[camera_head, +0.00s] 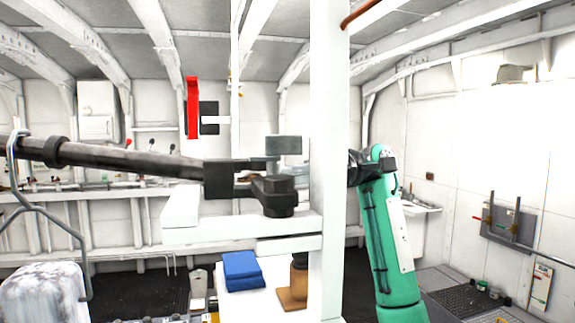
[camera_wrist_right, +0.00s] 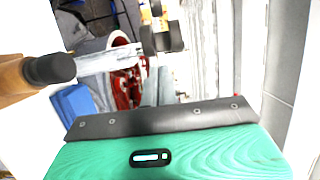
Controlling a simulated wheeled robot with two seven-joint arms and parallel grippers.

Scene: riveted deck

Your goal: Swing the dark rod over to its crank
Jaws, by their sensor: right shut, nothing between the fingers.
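The dark rod (camera_head: 120,158) comes in from the left edge of the head view, nearly level, and ends in a black block (camera_head: 222,178) above a white ledge. The dark crank (camera_head: 278,197) sits on the ledge just right of that block, with a grey cylinder (camera_head: 285,145) above it. Rod end and crank overlap in the picture; I cannot tell whether they touch. My right gripper (camera_head: 358,168), on the green arm, is shut and empty, partly hidden by the white post, right of the crank and apart from the rod. My left gripper is out of view.
The white post (camera_head: 329,150) stands between the crank and my right arm. A red upright piece (camera_head: 192,107) is behind the rod. Below the ledge are a blue block (camera_head: 242,270) and a brown object (camera_head: 294,288). A red wheel (camera_wrist_right: 125,80) shows in the right wrist view.

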